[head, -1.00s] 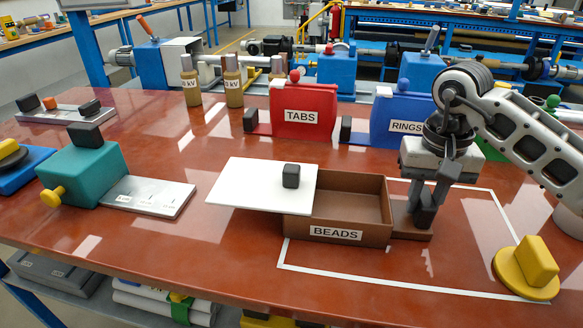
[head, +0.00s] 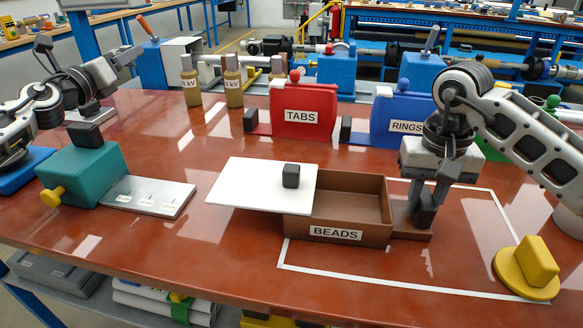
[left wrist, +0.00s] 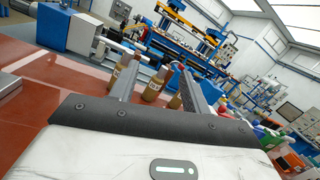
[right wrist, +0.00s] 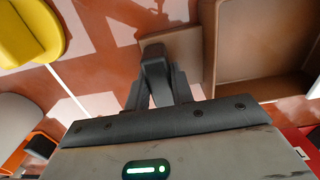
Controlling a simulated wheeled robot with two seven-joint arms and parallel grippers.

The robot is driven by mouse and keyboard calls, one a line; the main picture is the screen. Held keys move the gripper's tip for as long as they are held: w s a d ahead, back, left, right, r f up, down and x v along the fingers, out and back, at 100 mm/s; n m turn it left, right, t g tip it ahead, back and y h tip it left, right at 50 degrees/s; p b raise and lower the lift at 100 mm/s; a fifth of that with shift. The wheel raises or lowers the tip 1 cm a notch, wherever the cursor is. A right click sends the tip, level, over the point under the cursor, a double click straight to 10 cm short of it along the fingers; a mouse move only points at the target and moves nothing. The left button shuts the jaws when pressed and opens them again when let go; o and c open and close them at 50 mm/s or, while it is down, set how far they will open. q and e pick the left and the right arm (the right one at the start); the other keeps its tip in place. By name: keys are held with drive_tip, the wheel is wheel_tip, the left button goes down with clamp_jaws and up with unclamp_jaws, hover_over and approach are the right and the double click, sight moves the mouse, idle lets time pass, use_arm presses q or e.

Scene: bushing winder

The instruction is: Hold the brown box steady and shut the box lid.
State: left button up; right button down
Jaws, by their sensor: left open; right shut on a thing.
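The brown box (head: 338,235), labelled BEADS, stands open-topped inside a white outline on the table. The white box lid (head: 245,188) with a black knob (head: 291,176) lies over the box's left part and sticks out to the left; the right part is uncovered. My right gripper (head: 430,195) is shut on the black grip post on the flange (head: 412,228) at the box's right side. The box (right wrist: 262,45) and right gripper (right wrist: 155,75) also show in the right wrist view. My left gripper (head: 128,57) is open and empty at the upper left, far from the lid.
A red TABS box (head: 303,110) and blue RINGS box (head: 403,120) stand behind. Bottles (head: 233,85) stand at the back, also ahead of my left gripper in its wrist view (left wrist: 153,88). A teal block (head: 85,170) with a metal plate is left; a yellow knob (head: 530,265) is front right.

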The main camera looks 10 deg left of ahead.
use_arm(q)
drive_tip(key=d+r+m+g+h, duration=0.1)
drive_tip(key=d+r+m+h, duration=0.15)
drive_tip(key=d+h, duration=0.45)
drive_tip(key=m+g, duration=1.7)
drive_tip(key=g, duration=0.1)
approach(289, 167)
drive_tip(key=x, duration=1)
drive_tip(key=shift+d+f, duration=0.2)
